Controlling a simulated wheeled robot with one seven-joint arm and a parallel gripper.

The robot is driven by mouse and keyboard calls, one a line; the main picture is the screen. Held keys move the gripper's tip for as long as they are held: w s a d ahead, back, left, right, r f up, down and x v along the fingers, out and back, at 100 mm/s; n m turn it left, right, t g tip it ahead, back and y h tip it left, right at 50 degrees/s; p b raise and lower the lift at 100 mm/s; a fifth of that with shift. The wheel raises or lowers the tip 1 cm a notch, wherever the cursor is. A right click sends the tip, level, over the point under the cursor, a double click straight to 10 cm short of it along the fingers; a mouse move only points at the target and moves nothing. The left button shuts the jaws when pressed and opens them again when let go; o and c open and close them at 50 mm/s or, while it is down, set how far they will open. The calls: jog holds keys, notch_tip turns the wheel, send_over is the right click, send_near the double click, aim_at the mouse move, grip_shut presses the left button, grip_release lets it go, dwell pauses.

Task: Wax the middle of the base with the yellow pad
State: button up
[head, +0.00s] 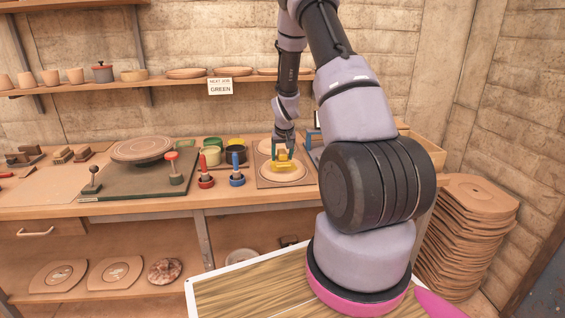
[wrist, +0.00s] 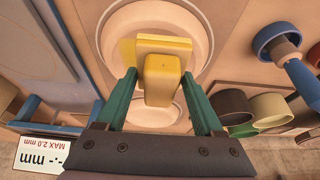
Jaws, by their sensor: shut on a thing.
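My gripper (head: 283,150) has teal fingers and is shut on the block-shaped handle of the yellow pad (head: 284,163). In the wrist view the pad (wrist: 165,50) lies between the fingertips (wrist: 160,82), its flat plate facing the base. The base (head: 270,175) is a round, pale clay disc with a raised rim, on a board (head: 262,184) on the bench. In the wrist view the pad is over the inside of the base (wrist: 113,35), near its middle, and hides part of it. I cannot tell whether the pad touches the base.
Blue-handled (head: 236,172) and red-handled (head: 205,175) tools stand left of the board, with several coloured pots (head: 236,153) behind them. A dark turntable (head: 143,150) is farther left. A gauge label (wrist: 42,160) reads "MAX 2.0 mm". A shelf sign (head: 220,86) reads "NEXT JOB GREEN".

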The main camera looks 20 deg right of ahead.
aim_at(282, 149)
jog(key=shift+r, duration=2.3)
jog(key=shift+d, duration=0.15)
